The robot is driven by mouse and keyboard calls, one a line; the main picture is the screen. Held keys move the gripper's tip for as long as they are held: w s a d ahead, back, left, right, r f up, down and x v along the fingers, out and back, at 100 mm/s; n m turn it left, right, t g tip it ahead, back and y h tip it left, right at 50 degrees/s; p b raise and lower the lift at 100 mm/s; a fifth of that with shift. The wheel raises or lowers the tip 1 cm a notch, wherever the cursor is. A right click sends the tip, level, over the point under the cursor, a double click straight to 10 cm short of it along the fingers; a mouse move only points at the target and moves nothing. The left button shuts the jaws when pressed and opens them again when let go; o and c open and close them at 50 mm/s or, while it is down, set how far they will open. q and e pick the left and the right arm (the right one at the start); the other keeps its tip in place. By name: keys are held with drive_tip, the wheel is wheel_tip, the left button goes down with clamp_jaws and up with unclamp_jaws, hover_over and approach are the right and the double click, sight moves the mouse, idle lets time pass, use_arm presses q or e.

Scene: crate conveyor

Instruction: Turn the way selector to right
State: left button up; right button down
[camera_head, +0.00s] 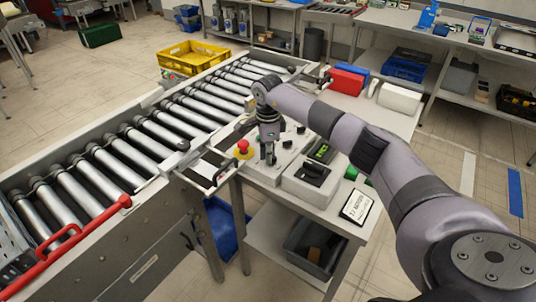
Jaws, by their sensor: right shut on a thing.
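My right arm comes in from the right, and its gripper (268,160) points down onto the grey control panel (262,174) beside the roller conveyor. The gripper is shut on a small part of the panel, which looks like the way selector; the fingers hide it, so its turn position cannot be told. A red mushroom button (243,146) on a yellow base stands just left of the gripper. Small knobs show on the panel to its right. My left gripper is not in view.
The roller conveyor (150,127) runs along the left, with a red handle bar (70,243) at its near end. A yellow crate (193,58) stands behind.

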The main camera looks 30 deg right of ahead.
drive_tip(key=shift+m, duration=0.5)
drive_tip(key=m, duration=0.1)
drive_tip(key=m+b, duration=0.1)
drive_tip(key=m, duration=0.1)
drive_tip(key=shift+w+d, duration=0.15)
drive_tip(key=shift+w, duration=0.05)
drive_tip(key=m, duration=0.5)
drive_tip(key=shift+w+d+b, duration=0.1)
drive_tip(key=shift+d+b, duration=0.1)
drive_tip(key=shift+b, duration=0.2)
drive_tip(key=m, duration=0.4)
drive_tip(key=shift+d+r+m, duration=0.1)
drive_tip(key=shift+d+m, duration=0.1)
drive_tip(key=shift+m, duration=0.2)
drive_tip(key=shift+d+m+p, duration=0.15)
drive_tip(key=shift+m+p, duration=0.15)
drive_tip(key=shift+m, duration=1.7)
drive_tip(key=c, duration=1.7)
unclamp_jaws()
